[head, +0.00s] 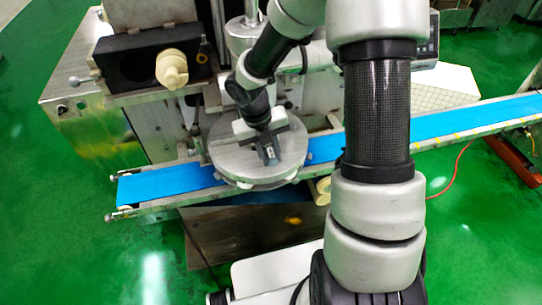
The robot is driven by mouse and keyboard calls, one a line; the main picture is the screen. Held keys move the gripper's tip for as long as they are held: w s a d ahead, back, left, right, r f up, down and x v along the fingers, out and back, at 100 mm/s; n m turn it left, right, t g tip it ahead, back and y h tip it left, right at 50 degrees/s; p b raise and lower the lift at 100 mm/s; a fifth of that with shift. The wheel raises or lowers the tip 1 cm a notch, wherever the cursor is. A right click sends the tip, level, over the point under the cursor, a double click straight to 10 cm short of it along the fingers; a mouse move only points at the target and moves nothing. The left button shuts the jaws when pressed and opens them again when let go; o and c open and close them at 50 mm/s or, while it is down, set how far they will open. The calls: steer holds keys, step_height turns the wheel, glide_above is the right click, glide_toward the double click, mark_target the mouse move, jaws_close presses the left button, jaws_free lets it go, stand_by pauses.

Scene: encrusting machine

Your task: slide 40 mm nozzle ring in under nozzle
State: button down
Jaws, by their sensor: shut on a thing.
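My gripper (269,154) is over a round grey metal plate (230,163) on the machine, above the blue conveyor belt. Its fingers point down and toward the front, and it is shut on a small grey piece, which I take to be the nozzle ring. The piece is mostly hidden by the fingers and blends with the plate, so its outline and any contact with the plate cannot be told. The nozzle cannot be made out; my wrist and arm cover the area above and behind the plate.
The blue conveyor belt (165,183) runs under the plate and on to the right. A black housing with a cream knob (172,69) is at upper left. The machine's steel body (85,110) stands at left. Green floor is open at lower left and right.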

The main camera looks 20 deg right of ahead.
steer(key=shift+w, duration=1)
steer(key=shift+w, duration=0.1)
steer(key=s, duration=0.7)
steer(key=shift+s, duration=0.2)
stand_by(0.3)
steer(key=shift+s, duration=0.1)
stand_by(0.4)
steer(key=shift+w, duration=2.4)
steer(key=shift+w, duration=1.35)
